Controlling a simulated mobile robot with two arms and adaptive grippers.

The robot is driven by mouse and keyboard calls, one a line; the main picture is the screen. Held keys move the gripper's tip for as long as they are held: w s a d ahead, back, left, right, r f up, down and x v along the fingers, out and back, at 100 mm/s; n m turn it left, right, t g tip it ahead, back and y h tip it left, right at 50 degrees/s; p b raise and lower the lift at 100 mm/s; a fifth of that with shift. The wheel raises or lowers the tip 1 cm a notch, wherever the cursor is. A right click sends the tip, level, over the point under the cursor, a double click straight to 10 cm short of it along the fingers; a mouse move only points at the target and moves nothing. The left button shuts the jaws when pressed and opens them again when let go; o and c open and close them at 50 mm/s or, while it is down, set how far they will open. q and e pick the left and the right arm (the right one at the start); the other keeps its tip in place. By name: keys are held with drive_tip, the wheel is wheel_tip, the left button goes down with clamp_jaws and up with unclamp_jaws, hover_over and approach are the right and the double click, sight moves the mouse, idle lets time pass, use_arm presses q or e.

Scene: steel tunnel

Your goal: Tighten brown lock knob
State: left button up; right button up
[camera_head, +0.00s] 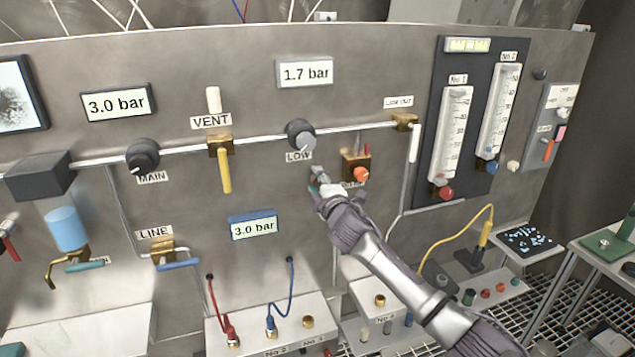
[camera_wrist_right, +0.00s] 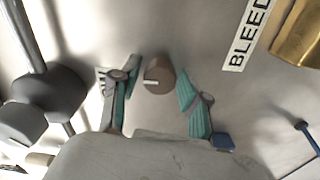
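The brown lock knob (camera_wrist_right: 158,75) is a small round knob with a pale line across its face, on the steel panel in the right wrist view. My right gripper (camera_wrist_right: 157,97) is open, with its teal-padded fingers on either side of the knob. A gap shows between the knob and each finger, and the knob lies slightly beyond the space between them. In the head view my right gripper (camera_head: 321,182) is at the panel below the LOW regulator (camera_head: 301,136) and largely hides the knob. My left gripper is not in view.
The brass BLEED valve (camera_head: 355,166) with an orange knob is just right of my right gripper. The dark LOW regulator body (camera_wrist_right: 48,95) stands out at the left of the wrist view. Below are a blue-framed 3.0 bar display (camera_head: 254,227) and hose fittings.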

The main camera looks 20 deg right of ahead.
drive_tip(key=shift+o, duration=0.4)
drive_tip(key=s, duration=1.2)
drive_tip(key=shift+d, duration=0.2)
drive_tip(key=s+d+f+m+g+b, duration=0.1)
drive_tip(key=s+d+f+m+g, duration=0.1)
drive_tip(key=f, duration=1)
drive_tip(key=s+d+f+m+g+h+b, duration=0.1)
drive_tip(key=s+f+m+g, duration=0.1)
drive_tip(key=f, duration=1.1)
drive_tip(key=s+d+f+m+g+b, duration=0.2)
drive_tip(key=f, duration=1)
drive_tip(key=s+f+m+g+b, duration=0.1)
drive_tip(key=s+f+g, duration=0.1)
drive_tip(key=s+f, duration=0.7)
drive_tip(key=s+f+m+g+b, duration=0.1)
drive_tip(key=s+f+m+g, duration=0.1)
drive_tip(key=s+f, duration=0.65)
drive_tip(key=s+a+f+m+g+b, duration=0.1)
drive_tip(key=s+f+g, duration=0.1)
drive_tip(key=s+f, duration=0.5)
drive_tip(key=s+a+f+m+g, duration=0.2)
drive_tip(key=s+f, duration=0.5)
drive_tip(key=s, duration=0.9)
drive_tip(key=s+a+f+m+g+b, duration=0.1)
drive_tip(key=s+f+m+g, duration=0.1)
drive_tip(key=s+f, duration=0.5)
drive_tip(key=s+g, duration=0.1)
drive_tip(key=s, duration=0.4)
drive_tip(key=shift+a+f+b, duration=0.15)
drive_tip(key=shift+f+b, duration=0.2)
